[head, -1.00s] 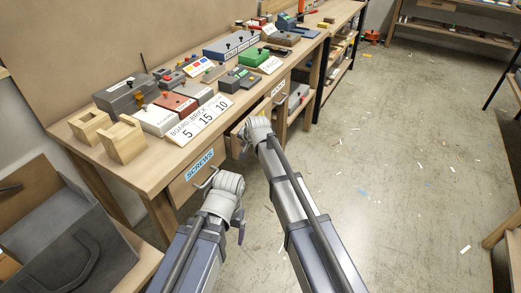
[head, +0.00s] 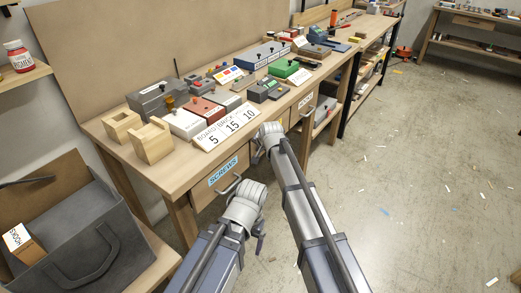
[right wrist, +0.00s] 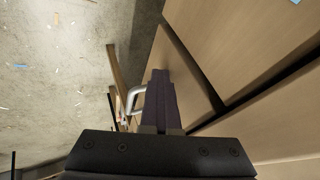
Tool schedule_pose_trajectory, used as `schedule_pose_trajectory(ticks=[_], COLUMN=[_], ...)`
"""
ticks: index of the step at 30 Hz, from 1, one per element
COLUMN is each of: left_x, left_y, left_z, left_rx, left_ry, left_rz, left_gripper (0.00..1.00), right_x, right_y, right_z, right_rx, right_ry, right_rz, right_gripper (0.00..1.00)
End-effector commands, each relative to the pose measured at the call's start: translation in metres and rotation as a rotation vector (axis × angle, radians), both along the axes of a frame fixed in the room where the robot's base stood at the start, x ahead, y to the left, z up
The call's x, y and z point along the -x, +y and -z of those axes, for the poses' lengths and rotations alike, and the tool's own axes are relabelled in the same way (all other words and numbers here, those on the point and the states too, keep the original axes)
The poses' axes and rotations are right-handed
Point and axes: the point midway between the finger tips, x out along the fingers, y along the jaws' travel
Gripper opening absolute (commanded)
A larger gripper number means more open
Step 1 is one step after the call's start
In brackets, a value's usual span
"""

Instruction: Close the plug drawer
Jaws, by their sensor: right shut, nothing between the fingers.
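The plug drawer (head: 298,121) seems to be the wooden drawer under the bench, right of the SCREWS drawer (head: 205,193). Its small label is too blurred to read and it has a grey handle. My right arm hides its left end, so I cannot tell how far it stands out. My right gripper (head: 257,158) is in front of the bench near that hidden end. In the right wrist view its purple fingers (right wrist: 160,98) are shut and empty, beside a curved grey handle (right wrist: 132,101). My left gripper (head: 261,244) hangs low before the SCREWS drawer, its jaws unclear.
The bench top carries wooden blocks (head: 154,142), a number board (head: 227,128) and several coloured boxes. The floor (head: 410,190) to the right is open, with scattered scraps.

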Motion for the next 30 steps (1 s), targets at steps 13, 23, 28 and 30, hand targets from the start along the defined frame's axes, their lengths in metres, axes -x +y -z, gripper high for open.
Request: schedule_pose_trajectory(ticks=[13, 23, 28, 30], left_x=[0.000, 0.000, 0.000, 0.000], left_y=[0.000, 0.000, 0.000, 0.000], left_z=[-0.006, -0.063, -0.079, -0.081], left_rx=[0.000, 0.000, 0.000, 0.000], left_ry=[0.000, 0.000, 0.000, 0.000], left_rz=[0.000, 0.000, -0.001, -0.001], left_gripper=[0.90, 0.90, 0.90, 0.90], right_x=[0.027, 0.064, 0.077, 0.080], right_y=[-0.029, -0.040, -0.044, -0.045], right_z=[-0.006, -0.063, -0.079, -0.081], right_rx=[-0.003, -0.001, -0.002, -0.002], right_ry=[-0.003, -0.002, -0.001, -0.001], right_rz=[0.000, 0.000, -0.001, -0.001], right_gripper=[0.00, 0.00, 0.00, 0.00])
